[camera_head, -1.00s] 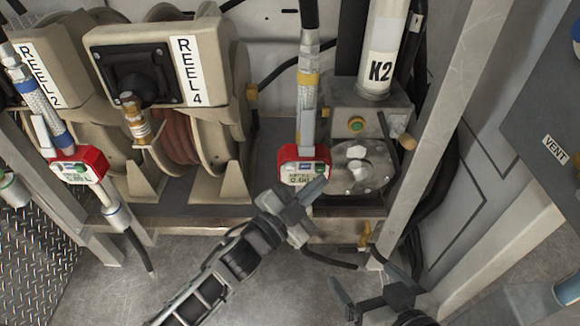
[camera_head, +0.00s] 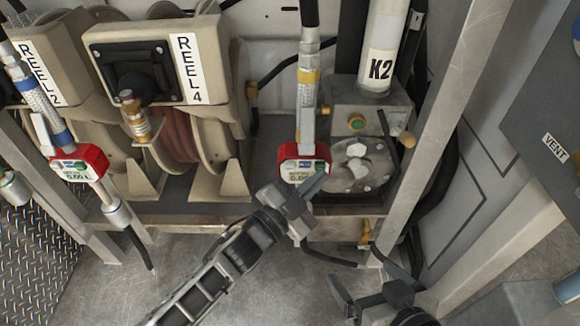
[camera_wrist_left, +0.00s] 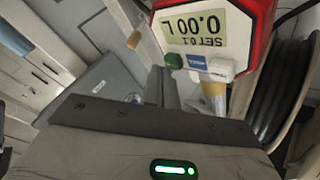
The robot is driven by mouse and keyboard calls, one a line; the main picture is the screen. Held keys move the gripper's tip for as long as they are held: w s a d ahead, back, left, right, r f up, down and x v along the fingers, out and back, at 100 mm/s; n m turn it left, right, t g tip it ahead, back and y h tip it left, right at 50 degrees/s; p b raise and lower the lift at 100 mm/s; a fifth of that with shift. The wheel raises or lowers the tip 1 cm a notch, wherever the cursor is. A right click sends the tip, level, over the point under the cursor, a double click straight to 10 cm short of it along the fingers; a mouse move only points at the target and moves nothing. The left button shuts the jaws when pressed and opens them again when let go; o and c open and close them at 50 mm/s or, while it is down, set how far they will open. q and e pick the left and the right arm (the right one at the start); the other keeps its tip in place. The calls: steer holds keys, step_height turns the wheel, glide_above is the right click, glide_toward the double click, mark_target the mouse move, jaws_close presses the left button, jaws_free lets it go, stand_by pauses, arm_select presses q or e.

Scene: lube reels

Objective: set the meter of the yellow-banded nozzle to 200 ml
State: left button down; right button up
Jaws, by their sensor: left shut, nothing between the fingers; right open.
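The yellow-banded nozzle hangs upright in the middle of the head view, its yellow band (camera_head: 309,77) above a red-cased meter (camera_head: 323,152). In the left wrist view the meter's display (camera_wrist_left: 208,30) is upside down and reads SET 0.1 and 0.00 L. A green button (camera_wrist_left: 174,61) and a white button (camera_wrist_left: 221,70) flank a blue label. My left gripper (camera_head: 318,184) is shut and empty, its tips at the meter's lower right, covering part of its face; the fingers (camera_wrist_left: 163,85) point near the green button. Contact cannot be told. My right gripper (camera_head: 362,278) is open and empty, lower right.
A blue-banded nozzle with a similar red meter (camera_head: 80,166) hangs at the left. REEL 4 (camera_head: 165,70) stands between the two nozzles. A metal pump unit (camera_head: 360,170) under the K2 tube sits just right of the meter. A slanted post (camera_head: 440,130) stands further right.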

arm_select(q)
steer(key=shift+w, duration=0.65)
stand_by(0.7)
steer(key=shift+s, duration=0.1)
steer(key=shift+s+p, duration=0.35)
steer(key=shift+s, duration=0.65)
steer(key=shift+s+p, duration=0.9)
steer(key=shift+s, duration=1.6)
